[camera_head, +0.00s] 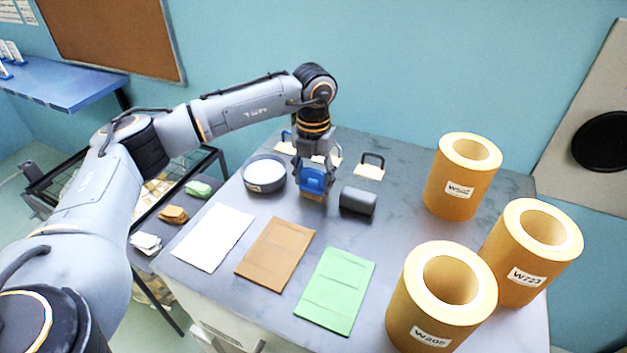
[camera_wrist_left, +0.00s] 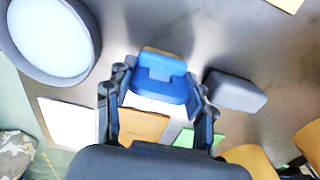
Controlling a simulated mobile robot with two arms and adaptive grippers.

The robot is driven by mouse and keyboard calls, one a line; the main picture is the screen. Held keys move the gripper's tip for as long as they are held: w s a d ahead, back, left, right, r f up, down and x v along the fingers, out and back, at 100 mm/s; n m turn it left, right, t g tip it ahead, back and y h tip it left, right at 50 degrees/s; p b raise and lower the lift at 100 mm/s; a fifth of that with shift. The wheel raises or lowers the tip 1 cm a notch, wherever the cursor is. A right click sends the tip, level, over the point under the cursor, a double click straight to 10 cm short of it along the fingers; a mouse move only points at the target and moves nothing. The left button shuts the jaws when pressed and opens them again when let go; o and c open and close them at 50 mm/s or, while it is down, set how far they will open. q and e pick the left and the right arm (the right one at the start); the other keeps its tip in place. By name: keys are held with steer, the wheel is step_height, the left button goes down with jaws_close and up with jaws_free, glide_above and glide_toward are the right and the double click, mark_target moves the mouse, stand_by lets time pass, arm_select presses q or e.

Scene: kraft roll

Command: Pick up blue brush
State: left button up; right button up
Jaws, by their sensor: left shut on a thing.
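The blue brush (camera_head: 313,181) has a blue body with a tan underside and is at the middle back of the grey table. My left gripper (camera_head: 316,172) comes down on it from above and is shut on it. In the left wrist view the blue brush (camera_wrist_left: 162,84) sits between the two fingers of my left gripper (camera_wrist_left: 158,100). I cannot tell whether the brush touches the table. My right gripper is in neither view.
A round grey dish (camera_head: 265,174) stands left of the brush and a dark grey block (camera_head: 358,201) right of it. White (camera_head: 213,237), brown (camera_head: 275,254) and green (camera_head: 336,290) sheets lie in front. Large kraft rolls (camera_head: 462,178) stand at the right.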

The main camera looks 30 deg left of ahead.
mark_target(313, 173)
arm_select(q)
steer(key=shift+r, duration=0.35)
step_height(313, 173, up, 2)
steer(key=shift+s+r+b, duration=0.15)
steer(key=shift+r+b, duration=0.05)
steer(key=shift+b, duration=0.35)
steer(key=s+d+r+b, duration=0.1)
steer(key=s+r+b, duration=0.3)
steer(key=s+r, duration=0.5)
steer(key=s, duration=0.4)
steer(key=shift+s+r, duration=0.3)
steer(key=shift+s, duration=0.05)
steer(key=o, duration=0.6)
steer(key=shift+c, duration=0.2)
steer(key=c, duration=0.4)
